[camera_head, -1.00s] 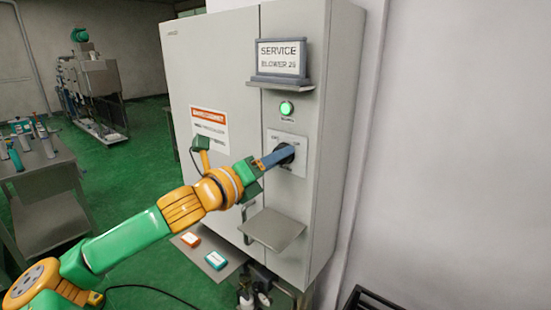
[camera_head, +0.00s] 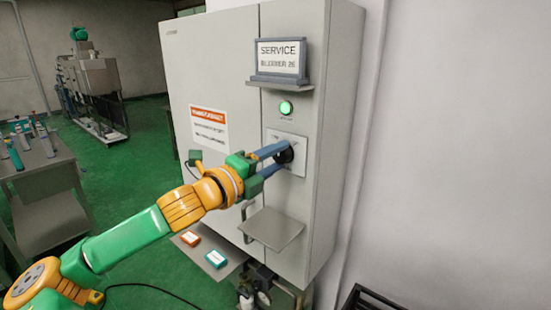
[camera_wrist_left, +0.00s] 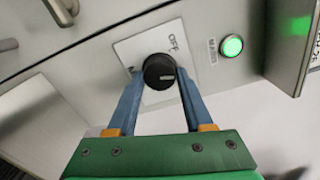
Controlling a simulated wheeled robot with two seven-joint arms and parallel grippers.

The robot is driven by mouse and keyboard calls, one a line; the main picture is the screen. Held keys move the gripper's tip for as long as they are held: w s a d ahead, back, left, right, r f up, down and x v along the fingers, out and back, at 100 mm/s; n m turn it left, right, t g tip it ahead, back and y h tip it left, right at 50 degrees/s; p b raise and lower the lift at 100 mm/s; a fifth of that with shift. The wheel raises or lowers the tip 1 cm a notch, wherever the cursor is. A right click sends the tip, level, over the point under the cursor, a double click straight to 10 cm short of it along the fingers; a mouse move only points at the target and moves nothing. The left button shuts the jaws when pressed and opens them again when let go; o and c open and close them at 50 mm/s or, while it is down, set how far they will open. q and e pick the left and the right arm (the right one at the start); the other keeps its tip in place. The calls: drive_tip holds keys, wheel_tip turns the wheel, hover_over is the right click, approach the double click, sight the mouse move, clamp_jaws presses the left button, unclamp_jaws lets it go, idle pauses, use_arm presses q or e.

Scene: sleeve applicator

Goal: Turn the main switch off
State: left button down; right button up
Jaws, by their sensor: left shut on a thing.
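The main switch is a round black knob (camera_head: 286,153) on a pale square plate on the grey cabinet's narrow front panel. It also shows in the left wrist view (camera_wrist_left: 159,71), with a light mark on its face and the word OFF on the plate beside it. My left gripper (camera_head: 279,157) has its two blue fingers on opposite sides of the knob, shut on it; the fingers also show in the left wrist view (camera_wrist_left: 159,78). A green lamp (camera_head: 286,108) above the switch is lit. My right gripper is not in view.
A shelf with a SERVICE sign (camera_head: 282,59) juts out above the lamp. A small grey shelf (camera_head: 271,229) juts out below the switch. A workbench (camera_head: 45,160) stands at left.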

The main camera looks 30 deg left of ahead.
use_arm(q)
drive_tip(key=n, duration=0.6)
drive_tip(key=shift+r, duration=0.1)
drive_tip(key=n, duration=0.5)
drive_tip(key=shift+n, duration=0.4)
idle(0.3)
drive_tip(key=shift+c, duration=1.5)
unclamp_jaws()
drive_tip(key=shift+a, duration=0.1)
